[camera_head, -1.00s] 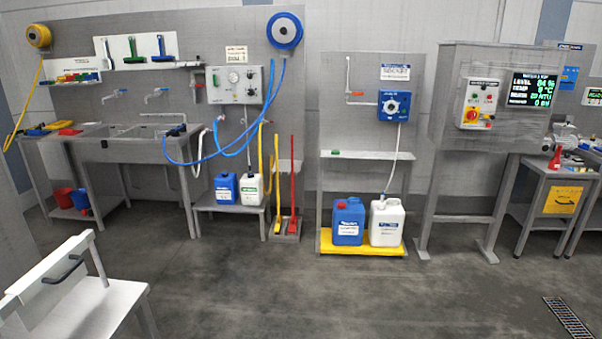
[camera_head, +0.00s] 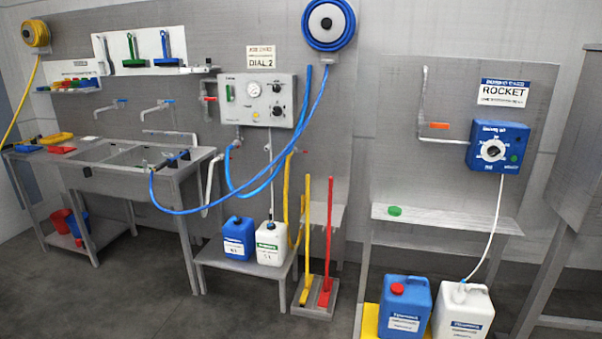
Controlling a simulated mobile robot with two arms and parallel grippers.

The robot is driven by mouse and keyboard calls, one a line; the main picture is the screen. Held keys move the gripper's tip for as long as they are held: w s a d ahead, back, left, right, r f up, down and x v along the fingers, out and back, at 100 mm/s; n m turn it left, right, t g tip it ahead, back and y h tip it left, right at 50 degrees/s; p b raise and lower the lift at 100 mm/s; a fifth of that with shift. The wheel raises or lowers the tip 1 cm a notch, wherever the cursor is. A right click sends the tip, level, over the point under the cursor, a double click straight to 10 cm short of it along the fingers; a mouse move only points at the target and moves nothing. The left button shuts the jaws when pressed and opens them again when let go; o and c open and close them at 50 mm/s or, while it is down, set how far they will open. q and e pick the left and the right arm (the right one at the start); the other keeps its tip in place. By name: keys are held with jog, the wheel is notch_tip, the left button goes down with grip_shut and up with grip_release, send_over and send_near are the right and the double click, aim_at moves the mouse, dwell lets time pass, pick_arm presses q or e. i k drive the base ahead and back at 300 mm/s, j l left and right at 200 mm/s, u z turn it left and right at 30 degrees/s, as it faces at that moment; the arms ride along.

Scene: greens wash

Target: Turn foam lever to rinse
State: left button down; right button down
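A grey control panel (camera_head: 258,101) with a round gauge and black knobs is on the wall at centre left. A small green lever or handle (camera_head: 229,92) stands upright at its left side. A pipe with a red handle (camera_head: 208,99) is just left of the panel. I cannot tell for sure which of these is the foam lever. A sign (camera_head: 261,57) reading "DIAL: 2" hangs above the panel. Neither of my grippers is in view.
A blue hose (camera_head: 228,197) loops from the panel area to the steel sink (camera_head: 110,158). Jugs stand on a low stand (camera_head: 232,265) below the panel. Yellow and red long-handled tools (camera_head: 328,245) stand right of it. Open floor (camera_head: 140,300) lies in front.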

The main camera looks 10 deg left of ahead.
aim_at(230, 99)
jog(key=i+j+u, duration=0.1)
jog(key=i+u, duration=0.25)
jog(key=i, duration=0.65)
jog(key=i+l+u, duration=0.2)
jog(key=i+u, duration=0.15)
jog(key=i, duration=0.65)
